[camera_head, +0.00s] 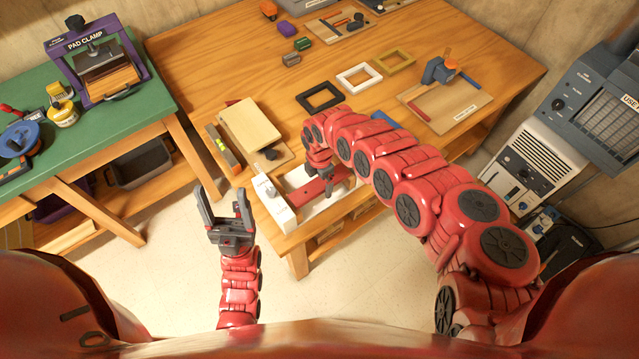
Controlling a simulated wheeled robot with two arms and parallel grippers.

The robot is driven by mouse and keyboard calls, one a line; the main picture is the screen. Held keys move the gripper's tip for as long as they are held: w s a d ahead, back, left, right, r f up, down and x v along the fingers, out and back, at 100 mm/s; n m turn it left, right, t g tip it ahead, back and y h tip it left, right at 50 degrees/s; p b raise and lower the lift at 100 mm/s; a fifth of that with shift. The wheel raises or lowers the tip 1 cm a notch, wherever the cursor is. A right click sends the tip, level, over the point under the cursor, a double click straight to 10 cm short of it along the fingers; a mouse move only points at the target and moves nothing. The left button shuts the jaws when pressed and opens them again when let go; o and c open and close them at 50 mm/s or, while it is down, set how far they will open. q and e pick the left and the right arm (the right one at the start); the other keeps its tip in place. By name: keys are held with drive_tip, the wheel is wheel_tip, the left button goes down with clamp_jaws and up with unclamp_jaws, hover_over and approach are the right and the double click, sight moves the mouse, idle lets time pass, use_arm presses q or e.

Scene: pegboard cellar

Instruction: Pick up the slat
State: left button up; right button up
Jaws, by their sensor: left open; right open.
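A flat red strip (306,192), which looks like the slat, lies in a white tray (283,213) at the table's front edge. My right gripper (325,174) is over the strip's right part, pointing down from my arched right arm. Its fingers are small and partly hidden here, and I cannot tell whether they touch the strip. It is open. My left gripper (222,200) is open and empty, fingers up, over the floor left of the table.
Black (320,96), white (359,77) and yellow (396,62) frames lie behind. A green bench (110,125) with a pad clamp (100,65) stands left.

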drive_tip(key=c, duration=1.5)
drive_tip(key=shift+r, duration=0.2)
